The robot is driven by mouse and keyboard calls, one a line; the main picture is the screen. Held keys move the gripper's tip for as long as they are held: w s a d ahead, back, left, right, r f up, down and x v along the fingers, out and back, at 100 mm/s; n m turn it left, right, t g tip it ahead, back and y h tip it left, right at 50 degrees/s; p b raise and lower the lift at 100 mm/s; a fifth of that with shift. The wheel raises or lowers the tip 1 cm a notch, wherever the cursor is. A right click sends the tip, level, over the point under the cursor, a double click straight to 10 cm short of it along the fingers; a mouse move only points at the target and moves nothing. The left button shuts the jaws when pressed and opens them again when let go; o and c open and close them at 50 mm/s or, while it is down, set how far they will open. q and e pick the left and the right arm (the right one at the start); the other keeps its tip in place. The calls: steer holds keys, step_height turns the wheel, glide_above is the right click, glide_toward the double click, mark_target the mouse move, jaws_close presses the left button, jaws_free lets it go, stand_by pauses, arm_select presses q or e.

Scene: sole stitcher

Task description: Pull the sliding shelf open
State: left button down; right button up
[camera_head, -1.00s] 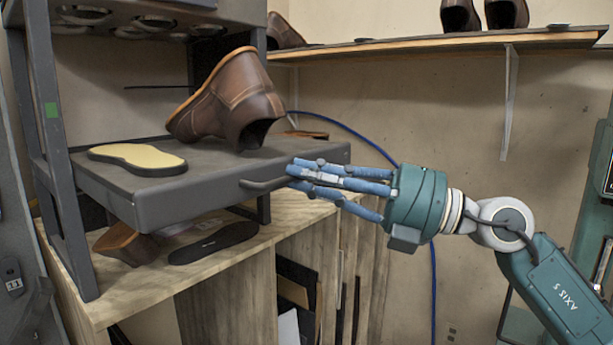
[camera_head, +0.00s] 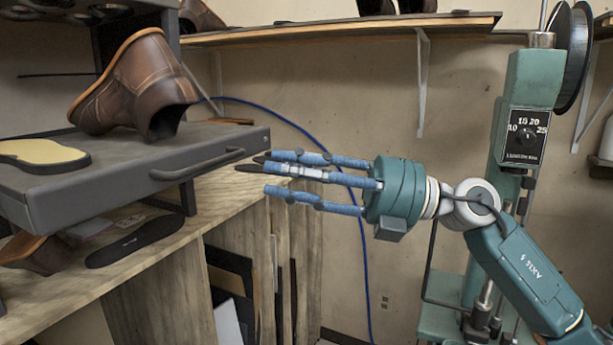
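The sliding shelf (camera_head: 110,180) is a dark grey tray at the left, projecting from its rack above a wooden bench. Its curved bar handle (camera_head: 198,168) is on the front face and now shows along its whole length. My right gripper (camera_head: 258,173) has blue fingers pointing left, spread apart and empty. Its dark fingertips are just right of the handle's right end, and I cannot tell whether they touch it. My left gripper is not in view.
A brown boot (camera_head: 140,85) and a cream insole (camera_head: 42,152) sit on the shelf. The wooden bench (camera_head: 150,265) below holds a black sole (camera_head: 135,240). A teal machine (camera_head: 522,110) stands at the right. A blue cable hangs behind my gripper.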

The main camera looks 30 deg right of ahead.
steer(key=shift+v, duration=1.5)
